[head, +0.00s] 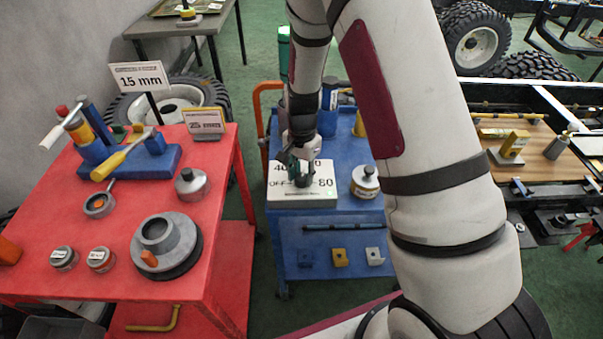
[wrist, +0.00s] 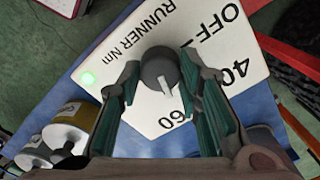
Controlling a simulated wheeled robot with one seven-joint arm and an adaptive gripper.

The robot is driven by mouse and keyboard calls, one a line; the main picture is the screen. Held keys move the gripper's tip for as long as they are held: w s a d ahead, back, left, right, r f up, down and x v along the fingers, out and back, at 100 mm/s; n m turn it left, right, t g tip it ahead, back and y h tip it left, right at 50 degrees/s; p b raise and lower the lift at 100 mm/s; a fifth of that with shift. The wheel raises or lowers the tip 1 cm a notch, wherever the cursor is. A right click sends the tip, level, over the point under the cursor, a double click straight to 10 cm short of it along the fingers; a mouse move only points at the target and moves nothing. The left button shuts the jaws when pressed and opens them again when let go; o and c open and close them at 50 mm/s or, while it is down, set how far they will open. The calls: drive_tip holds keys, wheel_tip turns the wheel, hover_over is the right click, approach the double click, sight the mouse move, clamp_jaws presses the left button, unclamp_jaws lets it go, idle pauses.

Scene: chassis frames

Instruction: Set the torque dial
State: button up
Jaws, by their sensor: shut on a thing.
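The torque dial is a white box (head: 275,196) on the blue cart, lettered OFF, 40, 60, 80 and RUNNER Nm. Its dark round knob (wrist: 158,66) shows in the wrist view, with a white pointer mark aimed toward the 60. A green light (wrist: 88,78) glows on the box face. My gripper (head: 299,172) is over the box, its two green-padded fingers on either side of the knob and shut on it. In the head view the gripper hides the 60 and most of the knob. In the wrist view the 80 does not show.
The blue cart (head: 352,222) also holds a white-topped canister (head: 365,184) right of the box and a blue cylinder behind. The red table (head: 60,215) at left holds tools, a 15 mm sign (head: 139,77) and a grey flanged part (head: 160,245). A chassis frame stands right.

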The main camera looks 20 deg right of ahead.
sight(302, 177)
drive_tip(key=n, duration=0.5)
drive_tip(key=shift+n, duration=0.3)
drive_tip(key=n, duration=0.5)
drive_tip(key=shift+b, duration=0.4)
drive_tip(key=n, duration=0.5)
drive_tip(key=shift+n, duration=0.4)
drive_tip(key=n, duration=0.4)
drive_tip(key=shift+n, duration=0.4)
drive_tip(key=o, duration=1.2)
wheel_tip(302, 177, up, 12)
